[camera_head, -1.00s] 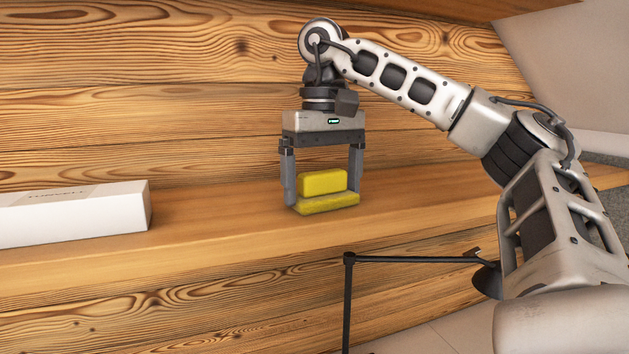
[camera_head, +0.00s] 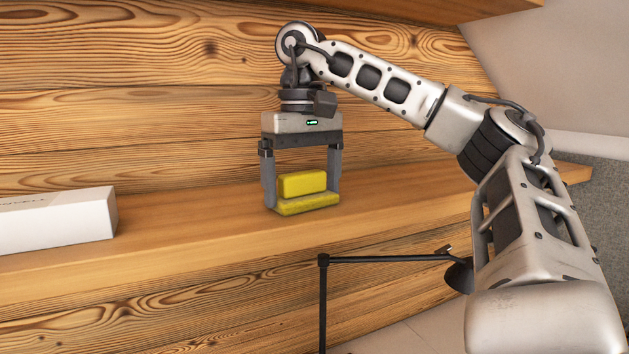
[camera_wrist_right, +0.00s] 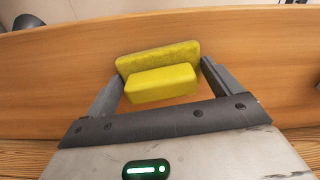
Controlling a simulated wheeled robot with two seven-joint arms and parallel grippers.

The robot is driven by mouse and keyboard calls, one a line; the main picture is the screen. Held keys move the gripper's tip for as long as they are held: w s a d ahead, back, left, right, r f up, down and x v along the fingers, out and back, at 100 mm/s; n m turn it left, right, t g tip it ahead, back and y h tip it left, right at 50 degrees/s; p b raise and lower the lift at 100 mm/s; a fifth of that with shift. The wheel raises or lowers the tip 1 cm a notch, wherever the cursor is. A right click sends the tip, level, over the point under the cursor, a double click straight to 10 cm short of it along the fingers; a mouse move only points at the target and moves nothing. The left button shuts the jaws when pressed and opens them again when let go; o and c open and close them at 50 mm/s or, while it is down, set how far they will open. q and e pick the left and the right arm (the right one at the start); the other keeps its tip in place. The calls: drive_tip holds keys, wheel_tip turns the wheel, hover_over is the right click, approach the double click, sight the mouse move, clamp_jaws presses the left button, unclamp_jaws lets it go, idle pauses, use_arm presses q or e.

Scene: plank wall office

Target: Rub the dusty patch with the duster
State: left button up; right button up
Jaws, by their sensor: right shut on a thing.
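The duster (camera_head: 303,185) is a yellow block on a wider, flat yellow pad. My right gripper (camera_head: 303,190) is shut on it, with one finger at each end, above the wooden shelf (camera_head: 190,220). In the right wrist view the duster (camera_wrist_right: 160,83) sits between the two fingers, block side towards the camera. The pad is very close to the shelf top; I cannot tell whether it touches. I cannot make out a dusty patch on the visible wood; it may be under the duster. My left gripper is not in view.
A long white box (camera_head: 60,220) lies on the shelf at the left. A black lamp-like stand (camera_head: 323,300) with a horizontal arm rises in front of the shelf, below the duster. The shelf between the box and the duster is clear.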

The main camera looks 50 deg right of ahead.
sight(244, 215)
drive_tip(key=shift+w+a, duration=0.75)
drive_tip(key=shift+a, duration=0.6)
drive_tip(key=shift+w+a, duration=0.7)
drive_tip(key=shift+a, duration=0.6)
drive_tip(key=shift+w+a, duration=0.75)
drive_tip(key=shift+a, duration=0.6)
drive_tip(key=shift+r, duration=3.05)
